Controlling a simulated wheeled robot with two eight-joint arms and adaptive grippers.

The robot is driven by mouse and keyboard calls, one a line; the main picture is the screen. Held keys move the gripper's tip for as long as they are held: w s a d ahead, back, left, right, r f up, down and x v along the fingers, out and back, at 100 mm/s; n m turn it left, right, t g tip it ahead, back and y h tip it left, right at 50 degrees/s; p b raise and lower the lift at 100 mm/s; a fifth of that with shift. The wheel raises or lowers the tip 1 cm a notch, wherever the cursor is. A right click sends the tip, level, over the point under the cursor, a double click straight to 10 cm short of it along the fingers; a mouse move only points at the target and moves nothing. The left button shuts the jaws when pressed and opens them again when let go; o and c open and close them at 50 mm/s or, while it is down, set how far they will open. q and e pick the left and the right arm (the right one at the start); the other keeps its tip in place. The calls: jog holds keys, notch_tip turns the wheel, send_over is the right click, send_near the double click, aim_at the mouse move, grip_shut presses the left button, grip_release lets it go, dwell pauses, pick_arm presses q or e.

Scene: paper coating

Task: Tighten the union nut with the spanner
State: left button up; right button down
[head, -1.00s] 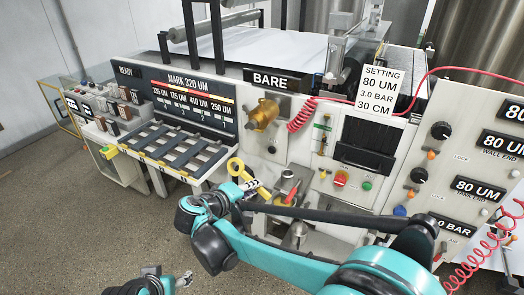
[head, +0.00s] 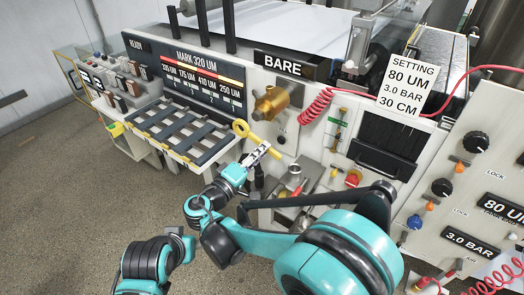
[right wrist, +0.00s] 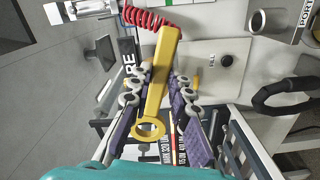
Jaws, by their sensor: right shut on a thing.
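The brass union nut and fitting (head: 270,103) stick out of the white machine front below the BARE sign. My right gripper (head: 256,155) is shut on the yellow spanner (head: 243,130). The spanner's ring end points up and left, beside and slightly below the brass fitting in the head view, apart from it in the picture. The right wrist view shows the yellow spanner (right wrist: 163,70) between the finger pads (right wrist: 155,95), ring end toward the bottom. I cannot make out the nut there. My left gripper (head: 177,234) is low at the left, its fingers hardly visible.
A slotted rack (head: 185,128) juts out left of the fitting. A coiled red hose (head: 316,105) hangs just right of it. A grey tray with a metal cup (head: 294,169) sits below. Knobs and a SETTING card (head: 405,85) are at the right. Open floor lies at the left.

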jog(key=shift+x, duration=2.55)
jog(key=shift+b+x, duration=0.45)
jog(key=shift+x, duration=1.1)
jog(key=shift+f, duration=0.1)
jog(key=w+a+f+m+b, duration=0.3)
jog(key=a+f+m+b, duration=0.1)
jog(key=m, duration=0.6)
notch_tip(320, 180, down, 2)
jog(key=shift+a+b, duration=0.3)
jog(key=shift+b, duration=0.5)
jog(key=shift+w+r, duration=0.1)
